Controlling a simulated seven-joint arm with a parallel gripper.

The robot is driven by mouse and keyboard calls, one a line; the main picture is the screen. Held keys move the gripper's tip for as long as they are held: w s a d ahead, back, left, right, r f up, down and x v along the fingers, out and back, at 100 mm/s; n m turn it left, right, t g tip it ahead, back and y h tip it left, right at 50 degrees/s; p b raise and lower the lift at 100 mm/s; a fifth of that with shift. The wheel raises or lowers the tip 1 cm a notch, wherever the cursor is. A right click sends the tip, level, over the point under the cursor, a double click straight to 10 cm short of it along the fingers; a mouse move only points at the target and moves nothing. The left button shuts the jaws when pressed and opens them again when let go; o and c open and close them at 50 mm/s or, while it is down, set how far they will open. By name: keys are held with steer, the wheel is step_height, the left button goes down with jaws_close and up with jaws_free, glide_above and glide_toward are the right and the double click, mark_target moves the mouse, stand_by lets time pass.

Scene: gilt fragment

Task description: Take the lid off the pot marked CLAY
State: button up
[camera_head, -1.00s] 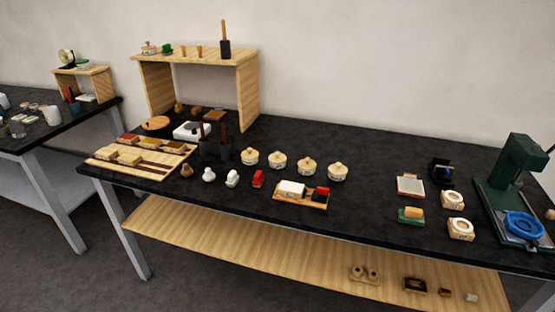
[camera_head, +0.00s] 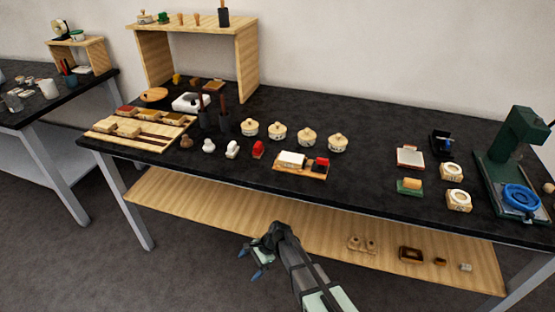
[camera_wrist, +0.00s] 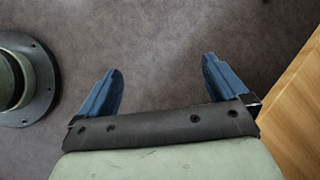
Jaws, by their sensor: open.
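Several small cream lidded pots stand in a row on the black table. They are a leftmost pot (camera_head: 250,127), a second pot (camera_head: 277,132), a third pot (camera_head: 306,137) and a rightmost pot (camera_head: 337,142). Each has a lid with a knob on top. Their labels are too small to read, so I cannot tell which is marked CLAY. My gripper (camera_head: 250,264) is open and empty, in front of the table and below its top, well away from the pots. In the wrist view its two blue fingers (camera_wrist: 160,85) are spread apart over the grey floor.
In front of the pots lies a wooden tray (camera_head: 314,173) with a white block and a red item, beside small stamps (camera_head: 232,149). A wooden shelf (camera_head: 248,75) stands at the left back, a green press (camera_head: 510,155) at the right. The lower wooden shelf (camera_head: 210,203) is close to my gripper.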

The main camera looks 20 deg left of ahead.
steer(key=s+a+r+m+g+y, duration=0.1)
steer(key=a+r+y, duration=0.1)
steer(key=a+r, duration=0.9)
steer(key=s+a+r+g+y, duration=0.1)
steer(key=a+r, duration=0.7)
steer(key=a, duration=0.6)
steer(key=a+r+n, duration=0.1)
steer(key=a+r, duration=0.4)
steer(key=r, duration=0.5)
step_height(320, 180, up, 23)
steer(key=n+t+h, duration=0.6)
steer(key=n+h, duration=0.3)
steer(key=n, duration=1.5)
glide_above(277, 123)
steer(key=shift+n, duration=0.3)
step_height(277, 123, down, 14)
steer(key=shift+r, duration=0.15)
steer(key=shift+c, duration=0.3)
